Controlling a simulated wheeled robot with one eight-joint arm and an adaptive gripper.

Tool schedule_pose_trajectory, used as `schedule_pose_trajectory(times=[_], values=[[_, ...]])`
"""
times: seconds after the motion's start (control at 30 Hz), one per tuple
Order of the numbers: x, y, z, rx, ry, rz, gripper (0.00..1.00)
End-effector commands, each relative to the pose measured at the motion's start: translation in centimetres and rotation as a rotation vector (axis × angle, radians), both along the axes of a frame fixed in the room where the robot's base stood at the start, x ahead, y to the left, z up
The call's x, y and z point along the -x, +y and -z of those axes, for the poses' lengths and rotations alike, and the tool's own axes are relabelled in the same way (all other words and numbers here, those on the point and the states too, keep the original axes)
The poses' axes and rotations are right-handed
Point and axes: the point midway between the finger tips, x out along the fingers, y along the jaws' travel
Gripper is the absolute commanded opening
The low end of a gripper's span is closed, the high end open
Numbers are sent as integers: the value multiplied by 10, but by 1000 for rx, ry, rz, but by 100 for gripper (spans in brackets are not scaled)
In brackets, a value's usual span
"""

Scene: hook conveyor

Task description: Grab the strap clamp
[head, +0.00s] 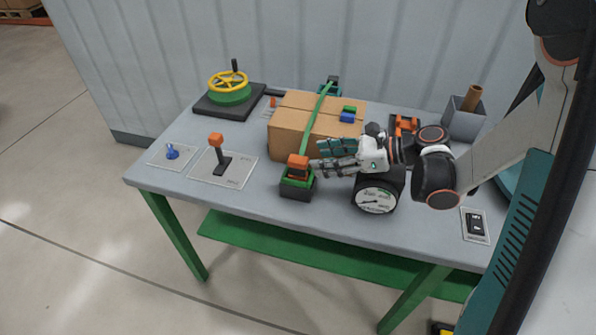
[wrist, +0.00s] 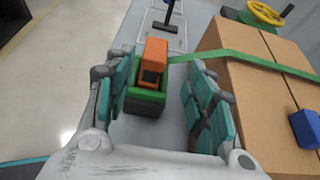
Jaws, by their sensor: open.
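The strap clamp is an orange block on a green and black base (head: 298,169), in front of the cardboard box (head: 291,110). A green strap (head: 316,118) runs from it over the box. In the wrist view the clamp's orange top (wrist: 153,60) stands between my finger pads, with the green base (wrist: 146,100) below. My gripper (head: 318,158) is open, reaching in from the right, its fingers on either side of the clamp. In the wrist view my gripper (wrist: 160,98) shows a gap between the right pads and the clamp; the left pads are close to it, and contact is unclear.
A round gauge (head: 375,198) stands right of the clamp, under my arm. An orange-topped lever (head: 216,143) and a blue knob (head: 172,152) are at the left. A yellow handwheel (head: 228,82) is at the back left. Bare tabletop (head: 255,192) lies left of the clamp.

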Motion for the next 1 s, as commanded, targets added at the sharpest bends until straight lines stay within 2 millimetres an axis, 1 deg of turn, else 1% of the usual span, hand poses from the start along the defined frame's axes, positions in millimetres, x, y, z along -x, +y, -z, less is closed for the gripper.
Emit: schedule_pose_trajectory(times=[0.03,0.1,0.33,0.5,0.63,0.77,0.97,1.0], values=[[-2,7,5,0,0,-3,50],[-5,14,7,1,-1,-3,50],[-8,28,12,1,-1,-2,50],[-9,52,20,1,-1,-4,50],[-15,65,25,3,-2,-2,50],[-17,70,26,2,-1,1,50],[-17,70,25,1,-1,1,50],[-17,69,25,1,-1,1,41]])
